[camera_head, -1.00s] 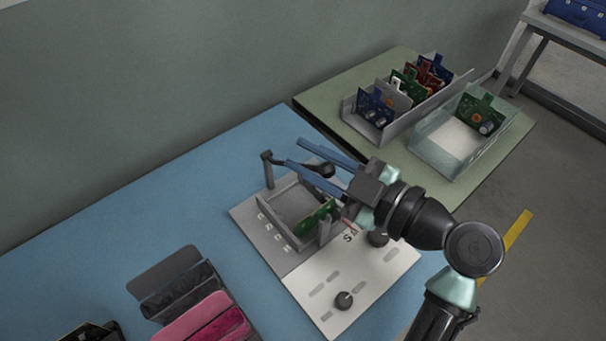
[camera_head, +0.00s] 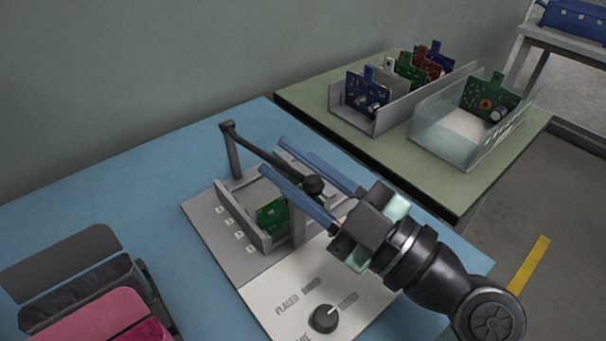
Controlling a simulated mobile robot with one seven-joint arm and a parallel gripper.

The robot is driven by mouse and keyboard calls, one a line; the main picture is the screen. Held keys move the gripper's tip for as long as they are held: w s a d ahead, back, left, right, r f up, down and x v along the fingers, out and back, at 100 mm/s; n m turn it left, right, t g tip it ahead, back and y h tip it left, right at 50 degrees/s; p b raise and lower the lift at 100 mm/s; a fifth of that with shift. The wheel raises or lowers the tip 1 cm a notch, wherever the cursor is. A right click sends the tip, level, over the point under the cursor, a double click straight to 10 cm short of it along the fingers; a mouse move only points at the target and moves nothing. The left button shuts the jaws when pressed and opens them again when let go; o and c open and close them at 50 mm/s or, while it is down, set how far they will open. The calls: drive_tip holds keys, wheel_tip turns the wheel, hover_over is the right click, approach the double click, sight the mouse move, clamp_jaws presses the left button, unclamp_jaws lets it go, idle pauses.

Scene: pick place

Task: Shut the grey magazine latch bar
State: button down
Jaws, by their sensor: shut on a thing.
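The grey magazine (camera_head: 264,241) is an open frame on a base plate, with a green circuit board (camera_head: 271,214) standing inside. The dark latch bar (camera_head: 250,146) runs from a tall post (camera_head: 234,158) at the back left across the magazine. Its round black knob (camera_head: 313,184) is close to the top of a second post (camera_head: 297,219) at the right; I cannot tell whether they touch. My gripper (camera_head: 273,155) has its two blue fingers on either side of the bar near the knob and is shut on it. The fingers hide part of the bar.
A white panel with a black dial (camera_head: 324,318) lies in front of the magazine. Dark and pink bins (camera_head: 90,290) stand at the lower left. A rack of boards (camera_head: 376,117) and a clear tray (camera_head: 455,150) sit on the green table. The blue table is bare behind the magazine.

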drive_tip(key=shift+s+d+f+b, duration=0.1)
drive_tip(key=shift+s+f+b, duration=0.05)
drive_tip(key=shift+f+b, duration=0.7)
drive_tip(key=c, duration=0.7)
unclamp_jaws()
drive_tip(key=shift+r, duration=0.1)
drive_tip(key=shift+o, duration=0.2)
drive_tip(key=shift+s+d, duration=0.1)
drive_tip(key=v, duration=1.2)
drive_tip(key=shift+s+d, duration=0.25)
drive_tip(key=shift+d, duration=0.05)
